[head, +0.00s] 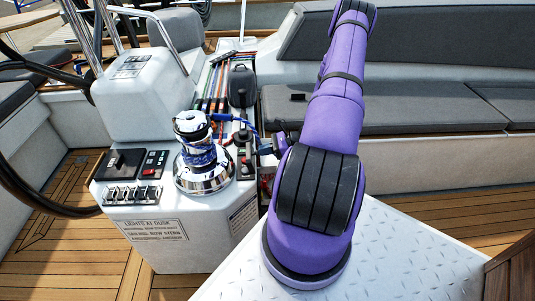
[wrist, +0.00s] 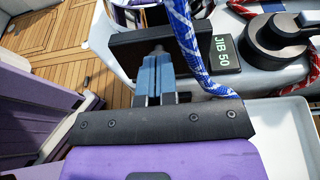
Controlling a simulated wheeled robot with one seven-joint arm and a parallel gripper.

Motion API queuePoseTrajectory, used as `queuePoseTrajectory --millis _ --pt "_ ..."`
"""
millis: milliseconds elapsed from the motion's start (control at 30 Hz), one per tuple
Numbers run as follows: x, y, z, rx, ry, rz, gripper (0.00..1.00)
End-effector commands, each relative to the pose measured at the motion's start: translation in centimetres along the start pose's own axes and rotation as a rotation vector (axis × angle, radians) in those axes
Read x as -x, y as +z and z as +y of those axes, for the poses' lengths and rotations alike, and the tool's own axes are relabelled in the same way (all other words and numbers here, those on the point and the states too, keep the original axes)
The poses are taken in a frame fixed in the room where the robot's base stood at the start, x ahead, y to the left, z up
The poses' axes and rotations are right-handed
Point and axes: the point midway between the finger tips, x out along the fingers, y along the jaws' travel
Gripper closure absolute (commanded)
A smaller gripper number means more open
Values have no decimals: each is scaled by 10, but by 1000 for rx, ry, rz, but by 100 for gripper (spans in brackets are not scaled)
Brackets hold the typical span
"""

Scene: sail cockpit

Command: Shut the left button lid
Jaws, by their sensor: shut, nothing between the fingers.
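My gripper (wrist: 156,62) is shut and empty, its two blue fingers together in the wrist view. In the head view its end is largely hidden by my purple arm, just right of the winch. A dark flat panel (wrist: 125,48) lies beyond the fingertips in the wrist view; I cannot tell whether they touch it. A round black fitting (wrist: 268,42), possibly a button with its lid, sits at the upper right. I cannot tell which part is the left button lid, or whether it is open.
Teak floor (head: 75,255) is clear at left.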

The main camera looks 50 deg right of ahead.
Motion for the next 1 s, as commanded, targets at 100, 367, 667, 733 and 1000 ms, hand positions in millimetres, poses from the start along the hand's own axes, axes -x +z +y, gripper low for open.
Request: queuePoseTrajectory --millis 100,367,667,733,1000 --pt "-8 8 0 0 4 114 100" --pt "-25 19 0 -6 4 361 100" --pt "-43 23 -1 -17 1 566 100" --pt "-47 24 -1 -18 0 564 100" --pt "-57 25 -1 -17 1 561 100"
